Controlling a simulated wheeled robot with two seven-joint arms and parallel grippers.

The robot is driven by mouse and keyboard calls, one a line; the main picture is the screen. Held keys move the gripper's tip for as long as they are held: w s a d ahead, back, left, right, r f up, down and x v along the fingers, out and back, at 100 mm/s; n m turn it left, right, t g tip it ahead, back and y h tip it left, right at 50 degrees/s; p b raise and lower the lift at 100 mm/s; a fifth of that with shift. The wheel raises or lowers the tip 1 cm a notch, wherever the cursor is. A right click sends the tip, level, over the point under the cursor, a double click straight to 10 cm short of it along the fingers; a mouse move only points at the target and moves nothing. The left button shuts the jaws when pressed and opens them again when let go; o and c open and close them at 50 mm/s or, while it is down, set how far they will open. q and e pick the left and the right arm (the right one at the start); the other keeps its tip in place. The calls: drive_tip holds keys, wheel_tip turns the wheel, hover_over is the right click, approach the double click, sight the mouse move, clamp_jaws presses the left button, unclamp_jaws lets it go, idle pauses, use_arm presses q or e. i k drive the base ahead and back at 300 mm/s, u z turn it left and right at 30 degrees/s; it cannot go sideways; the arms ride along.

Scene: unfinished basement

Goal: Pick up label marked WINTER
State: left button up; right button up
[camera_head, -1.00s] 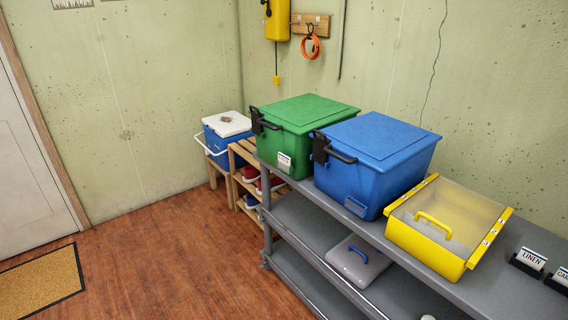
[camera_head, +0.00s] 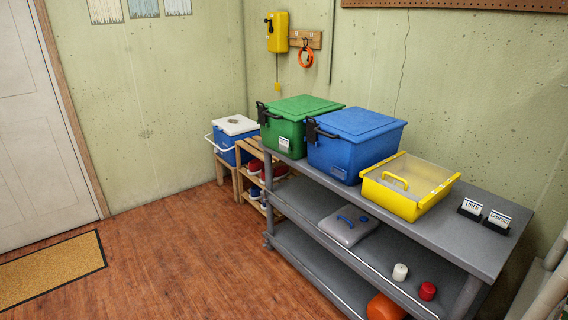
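No label that reads WINTER can be made out. Two small labels in black holders stand on the right end of the grey shelf's top: one reads LINEN (camera_head: 471,208), and the one to its right (camera_head: 497,220) seems to read CAMPING. A small white label (camera_head: 284,145) is on the front of the green bin (camera_head: 304,108); its text is too small to read. Neither of my grippers is in view.
The grey shelf (camera_head: 440,235) stands along the wall. A yellow clear-lidded box (camera_head: 395,205) is on top. Below are a grey lidded container (camera_head: 349,230), a white item (camera_head: 400,272), a red item (camera_head: 427,291) and an orange object (camera_head: 385,307). The wooden floor at left is open.

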sight(283, 141)
drive_tip(key=u, duration=1.35)
drive_tip(key=i, duration=1.9)
drive_tip(key=z, duration=0.35)
